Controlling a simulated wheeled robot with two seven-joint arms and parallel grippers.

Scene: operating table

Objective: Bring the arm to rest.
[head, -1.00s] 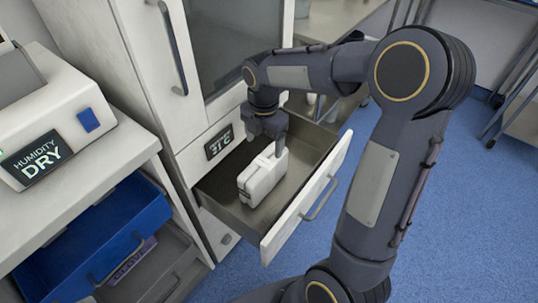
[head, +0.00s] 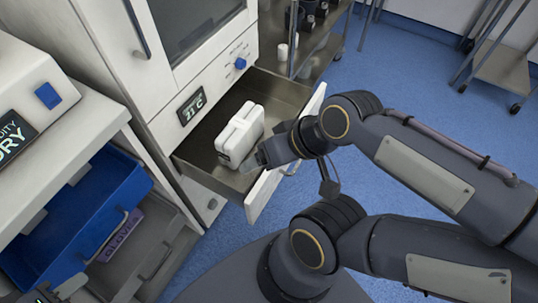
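The white case (head: 240,134) stands in the grey-floored drawer (head: 198,152), apart from the gripper.
The white cabinet (head: 165,125) with a small display (head: 191,103) and blue knob (head: 240,63) stands behind the drawer. A blue bin (head: 85,215) is at left below the counter. A wheeled rack (head: 500,70) stands at far right. Blue floor between is clear.

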